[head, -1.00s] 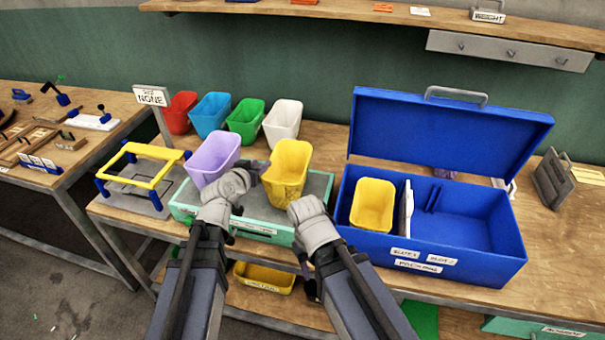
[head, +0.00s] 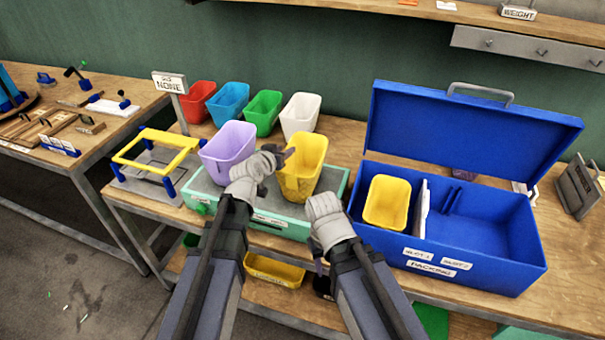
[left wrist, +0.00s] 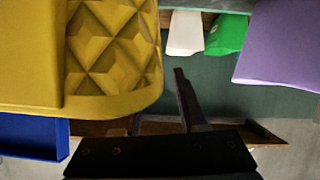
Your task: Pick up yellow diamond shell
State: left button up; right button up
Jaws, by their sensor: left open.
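The yellow diamond shell (head: 302,167) is an open-topped yellow bin with raised diamonds on its wall. It stands upright on the grey top of a teal-edged box. In the left wrist view the shell (left wrist: 110,50) fills the upper left, its diamond pattern close to the camera. My left gripper (head: 284,155) is open at the shell's left side, between it and the purple bin. Its dark finger (left wrist: 187,100) shows beside the shell in the wrist view, with no hold on it. My right arm reaches in front of the box; its gripper's jaws are not clear.
The purple bin (head: 228,148) stands close left of the shell. Red (head: 198,101), blue (head: 228,102), green (head: 263,112) and white (head: 300,115) bins stand behind. An open blue case (head: 495,230) at right holds another yellow bin (head: 387,202). A yellow-framed press (head: 155,152) stands left.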

aim_at(287, 148)
pick_arm(q)
jog(key=b+x, duration=0.1)
jog(key=x, duration=0.2)
jog(key=shift+w+f, duration=0.15)
jog(key=shift+w, duration=0.1)
jog(key=shift+s, duration=0.1)
grip_shut()
dwell(1.0)
